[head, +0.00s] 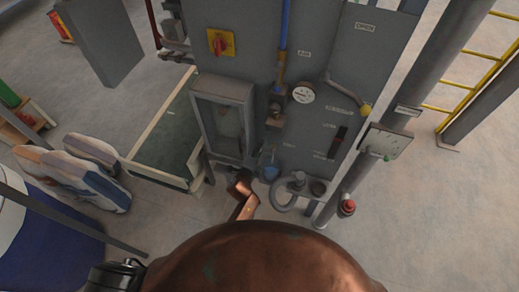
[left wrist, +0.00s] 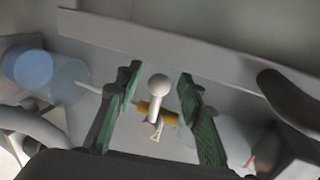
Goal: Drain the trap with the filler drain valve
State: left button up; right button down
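In the left wrist view, a small drain valve (left wrist: 158,112) with a brass-coloured body and a pale ball-ended lever sits between the fingers of my left gripper (left wrist: 158,84). The two green-padded fingers are apart, with visible gaps on both sides of the lever. A translucent blue bowl (left wrist: 28,68), which looks like the trap, is at the left of that view. In the head view, the blue bowl (head: 271,172) hangs low on the machine front, below the blue air pipe (head: 284,25). My left gripper (head: 243,178) is just left of it, partly hidden. My right gripper does not show.
The grey machine (head: 345,70) carries a gauge (head: 303,93), a yellow-knobbed lever (head: 365,109) and a red-yellow switch (head: 220,42). A windowed box (head: 224,118) stands close above my left gripper. A curved grey hose (head: 283,199) is to its right.

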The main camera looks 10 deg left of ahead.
pick_arm(q)
jog(key=shift+s, duration=0.1)
jog(key=v, duration=1.1)
jog(key=shift+s+r, duration=0.2)
jog(key=shift+s, duration=0.15)
jog(key=shift+a, duration=0.1)
